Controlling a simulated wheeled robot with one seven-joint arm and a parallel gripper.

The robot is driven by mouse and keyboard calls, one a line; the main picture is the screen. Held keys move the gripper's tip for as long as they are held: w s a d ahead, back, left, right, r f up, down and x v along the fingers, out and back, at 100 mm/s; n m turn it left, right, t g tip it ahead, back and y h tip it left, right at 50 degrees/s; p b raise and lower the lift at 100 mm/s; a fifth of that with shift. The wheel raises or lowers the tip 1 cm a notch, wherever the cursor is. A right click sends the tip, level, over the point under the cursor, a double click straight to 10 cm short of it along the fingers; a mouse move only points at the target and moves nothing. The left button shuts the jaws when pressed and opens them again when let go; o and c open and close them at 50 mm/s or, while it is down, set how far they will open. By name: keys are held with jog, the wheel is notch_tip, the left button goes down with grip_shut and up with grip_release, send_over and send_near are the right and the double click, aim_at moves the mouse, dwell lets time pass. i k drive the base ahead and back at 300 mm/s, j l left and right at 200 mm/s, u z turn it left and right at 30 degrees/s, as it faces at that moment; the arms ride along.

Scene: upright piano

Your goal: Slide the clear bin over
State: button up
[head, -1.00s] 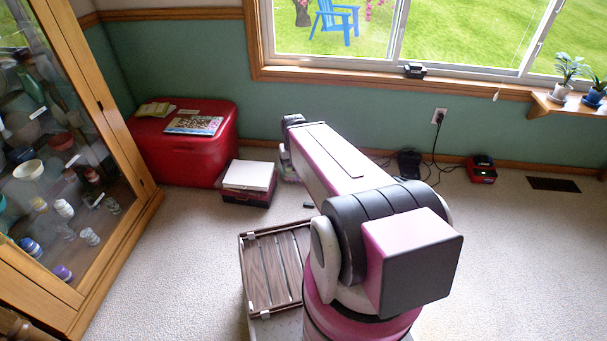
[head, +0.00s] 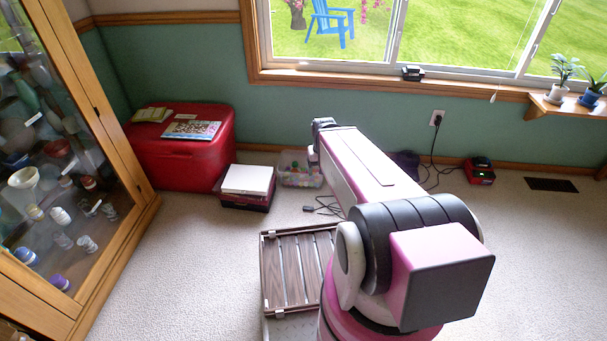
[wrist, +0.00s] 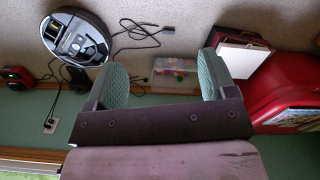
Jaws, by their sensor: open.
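The clear bin (head: 299,180) is a small see-through box with colourful items inside. It stands on the carpet near the green wall, just left of my arm's far end in the head view. In the wrist view the clear bin (wrist: 172,82) shows beyond the gap between my fingers, nearer the right finger. My gripper (wrist: 160,63) is open, with two green ribbed fingers spread apart and nothing between them. I see no contact with the bin. In the head view the fingers are mostly hidden by my arm.
A dark box with a white top (head: 247,181) and a red chest (head: 183,148) stand left of the bin. A round black device (wrist: 76,37) and cables (head: 325,207) lie on the carpet. A glass cabinet (head: 62,190) is at left.

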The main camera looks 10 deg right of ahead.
aim_at(301, 181)
jog(key=i+j+u, duration=0.1)
jog(key=i+u, duration=0.15)
jog(key=i, duration=0.7)
